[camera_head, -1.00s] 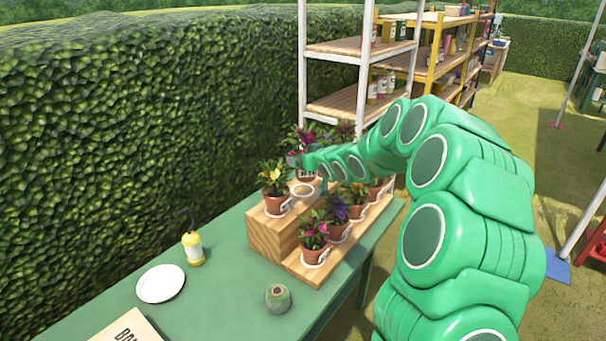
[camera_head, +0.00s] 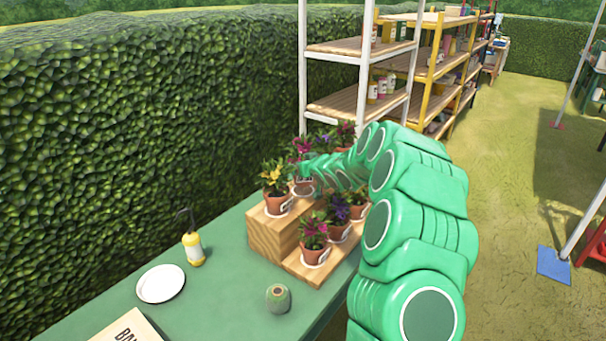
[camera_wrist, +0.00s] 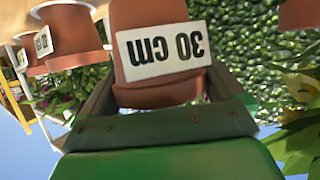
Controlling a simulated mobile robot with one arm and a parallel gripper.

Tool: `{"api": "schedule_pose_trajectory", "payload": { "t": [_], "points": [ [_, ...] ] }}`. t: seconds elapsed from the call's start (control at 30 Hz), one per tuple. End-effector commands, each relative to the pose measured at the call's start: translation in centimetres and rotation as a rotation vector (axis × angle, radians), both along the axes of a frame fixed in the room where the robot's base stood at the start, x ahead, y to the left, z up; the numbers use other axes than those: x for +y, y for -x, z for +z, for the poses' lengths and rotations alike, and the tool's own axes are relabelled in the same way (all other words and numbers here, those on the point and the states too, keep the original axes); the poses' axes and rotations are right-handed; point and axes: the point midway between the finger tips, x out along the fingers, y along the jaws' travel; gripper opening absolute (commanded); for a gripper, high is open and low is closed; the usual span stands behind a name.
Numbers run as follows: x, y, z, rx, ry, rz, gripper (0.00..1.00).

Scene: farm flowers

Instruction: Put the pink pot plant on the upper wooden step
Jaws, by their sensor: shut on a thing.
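The pink-flowered pot plant (camera_head: 301,148) is at the upper wooden step (camera_head: 267,236), to the right of a yellow-flowered plant (camera_head: 274,178). My gripper (camera_head: 302,170) is shut on its terracotta pot, over or at a white ring on that step. In the wrist view, my gripper (camera_wrist: 160,92) has its fingers on both sides of the terracotta pot (camera_wrist: 148,18), whose "30 cm" label appears upside down. The flowers are out of that view. I cannot tell whether the pot base touches the step.
Another magenta-flowered plant (camera_head: 314,230) and a purple-flowered plant (camera_head: 339,212) stand on the lower step (camera_head: 303,268). More pots stand behind. A yellow bottle (camera_head: 193,248), white plate (camera_head: 161,284) and twine spool (camera_head: 278,298) are on the green table (camera_head: 225,305).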

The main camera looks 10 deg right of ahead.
Motion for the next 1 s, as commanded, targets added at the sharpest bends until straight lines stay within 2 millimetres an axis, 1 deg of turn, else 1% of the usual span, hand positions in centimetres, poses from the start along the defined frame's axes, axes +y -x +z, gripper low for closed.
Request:
{"api": "schedule_pose_trajectory", "payload": {
  "t": [0.17,0.3,0.4,0.8,0.83,0.87,1.0],
  "points": [
    [0.1,-0.6,-0.7,-0.001,-0.001,0.0,0.47],
    [0.0,-0.5,-2.5,-0.001,-0.004,-0.002,0.47],
    [0.1,-0.5,-3.3,-0.002,-0.001,0.0,0.47],
    [0.0,-0.4,-3.8,-0.001,0.001,-0.001,0.47],
    [0.0,-0.4,-3.8,-0.001,0.001,-0.001,0.97],
    [0.0,-0.4,-3.8,-0.001,0.001,-0.001,1.0],
    [0.0,-0.4,-3.8,-0.001,0.001,-0.001,1.0]
  ]
}}
